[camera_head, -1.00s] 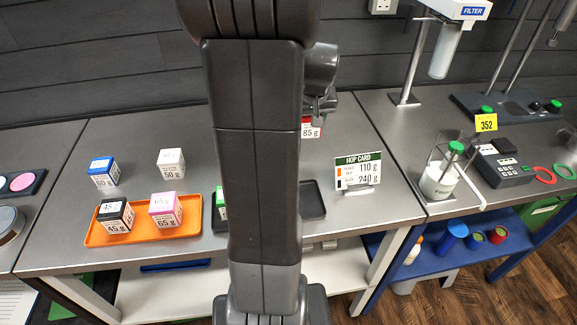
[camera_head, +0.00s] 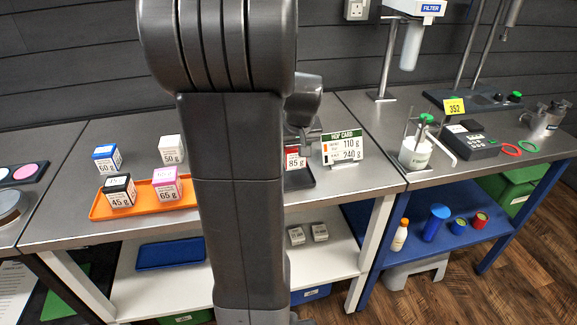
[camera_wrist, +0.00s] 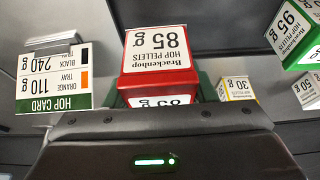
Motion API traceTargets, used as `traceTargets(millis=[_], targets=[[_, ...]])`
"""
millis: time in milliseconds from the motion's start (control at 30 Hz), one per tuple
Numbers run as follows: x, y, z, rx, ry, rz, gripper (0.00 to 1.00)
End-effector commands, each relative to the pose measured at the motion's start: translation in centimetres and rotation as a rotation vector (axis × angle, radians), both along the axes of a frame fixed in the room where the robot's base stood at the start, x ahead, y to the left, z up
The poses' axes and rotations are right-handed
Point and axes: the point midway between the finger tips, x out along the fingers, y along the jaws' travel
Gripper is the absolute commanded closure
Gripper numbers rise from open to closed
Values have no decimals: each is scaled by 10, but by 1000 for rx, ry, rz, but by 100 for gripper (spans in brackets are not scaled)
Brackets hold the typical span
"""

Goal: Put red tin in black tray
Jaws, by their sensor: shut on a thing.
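The red tin (camera_head: 294,162), marked 85 g, shows partly beside my arm in the head view. It also fills the middle of the wrist view (camera_wrist: 158,84). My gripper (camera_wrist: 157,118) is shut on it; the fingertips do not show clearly. The black tray (camera_head: 302,180) is mostly hidden behind my arm, with its right end in sight. The red tin is over or in that end of the tray; I cannot tell whether it touches the tray floor.
An orange tray (camera_head: 140,203) holds a black tin and a pink tin. Blue (camera_head: 107,158) and white (camera_head: 171,149) tins stand behind it. The hop card (camera_head: 342,148) stands close right of the red tin. A yellow tin (camera_wrist: 237,89) and green tin (camera_wrist: 292,36) show in the wrist view.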

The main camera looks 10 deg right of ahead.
Motion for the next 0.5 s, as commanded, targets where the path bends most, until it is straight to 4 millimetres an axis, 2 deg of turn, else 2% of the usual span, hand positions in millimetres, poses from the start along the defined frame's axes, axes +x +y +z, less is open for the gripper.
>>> traceTargets(millis=[300, 500], targets=[[0, 0, -39, 0, 2, -1, 75], [0, 0, -41, -1, -2, 0, 75]])
